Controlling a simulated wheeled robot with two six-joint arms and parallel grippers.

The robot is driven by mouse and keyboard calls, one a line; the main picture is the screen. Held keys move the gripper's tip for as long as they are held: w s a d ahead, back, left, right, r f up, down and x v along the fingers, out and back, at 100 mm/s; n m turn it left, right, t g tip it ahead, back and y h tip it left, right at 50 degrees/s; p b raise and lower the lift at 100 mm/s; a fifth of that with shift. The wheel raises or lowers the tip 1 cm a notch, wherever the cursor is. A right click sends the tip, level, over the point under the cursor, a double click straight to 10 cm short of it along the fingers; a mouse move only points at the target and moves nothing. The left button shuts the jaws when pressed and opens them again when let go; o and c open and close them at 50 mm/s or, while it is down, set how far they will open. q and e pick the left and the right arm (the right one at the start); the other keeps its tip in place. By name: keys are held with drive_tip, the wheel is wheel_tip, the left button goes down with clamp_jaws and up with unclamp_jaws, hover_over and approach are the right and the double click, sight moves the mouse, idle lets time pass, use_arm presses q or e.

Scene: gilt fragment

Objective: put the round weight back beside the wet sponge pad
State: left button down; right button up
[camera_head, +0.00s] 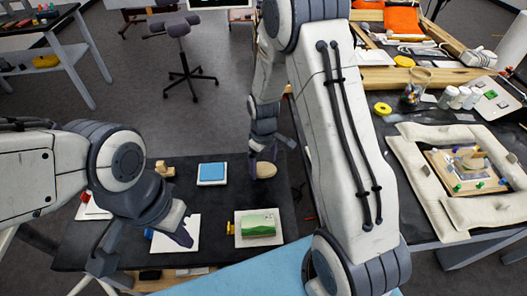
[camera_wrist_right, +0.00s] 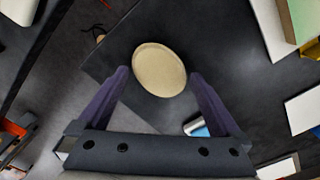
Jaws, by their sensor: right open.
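A round beige disc (camera_head: 266,170), which looks like the round weight, lies at the right side of the dark table. It also shows in the right wrist view (camera_wrist_right: 160,70), just beyond and between the fingertips. My right gripper (camera_head: 268,148) is open and points down at the disc; the head view does not show whether it touches. Its fingers show apart in the right wrist view (camera_wrist_right: 160,78). A flat blue pad (camera_head: 212,172), apparently the wet sponge pad, lies on a white tray left of the disc. My left gripper (camera_head: 140,248) is open and empty over the table's front left.
A green block (camera_head: 258,224) sits on a white tray in front of the disc. A white sheet (camera_head: 174,240) lies by my left gripper. A small wooden piece (camera_head: 164,169) stands left of the blue pad. A cluttered table with a padded frame (camera_head: 409,158) stands at right.

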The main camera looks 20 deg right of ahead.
sight(263, 168)
wheel_tip(263, 168, up, 10)
drive_tip(key=r+b, duration=0.1)
drive_tip(key=s+a+r, duration=0.5)
drive_tip(key=s+a, duration=0.5)
drive_tip(key=a, duration=0.1)
drive_tip(key=s+a+r+n+y, duration=0.1)
drive_tip(key=s+a, duration=0.2)
drive_tip(key=s, duration=1)
drive_tip(key=shift+s+r, duration=0.3)
drive_tip(key=shift+s, duration=0.05)
